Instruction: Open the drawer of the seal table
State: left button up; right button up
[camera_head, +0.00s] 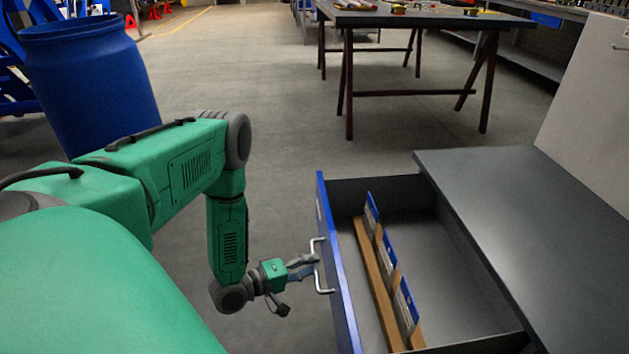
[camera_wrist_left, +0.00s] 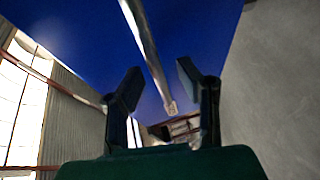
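The drawer (camera_head: 455,270) of the seal table (camera_head: 530,220) stands pulled out to the left, its inside largely visible. Its blue front panel (camera_head: 336,265) carries a light metal bar handle (camera_head: 319,250). My left gripper (camera_head: 308,264) is at the handle, on the outer side of the front panel. In the left wrist view the two dark fingers (camera_wrist_left: 157,90) are spread apart. The handle bar (camera_wrist_left: 146,48) runs between them with gaps on both sides, in front of the blue panel (camera_wrist_left: 85,40). My right gripper is not in view.
A wooden rail with blue-edged cards (camera_head: 385,260) lies inside the drawer. A blue barrel (camera_head: 90,85) stands at the upper left. A dark worktable (camera_head: 420,18) stands at the back. The floor (camera_head: 280,110) between them is clear.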

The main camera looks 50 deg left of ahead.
pick_arm(q)
jog(key=v, duration=1)
jog(key=shift+s+a, duration=0.15)
jog(key=shift+a, duration=0.1)
jog(key=shift+d+f, duration=0.1)
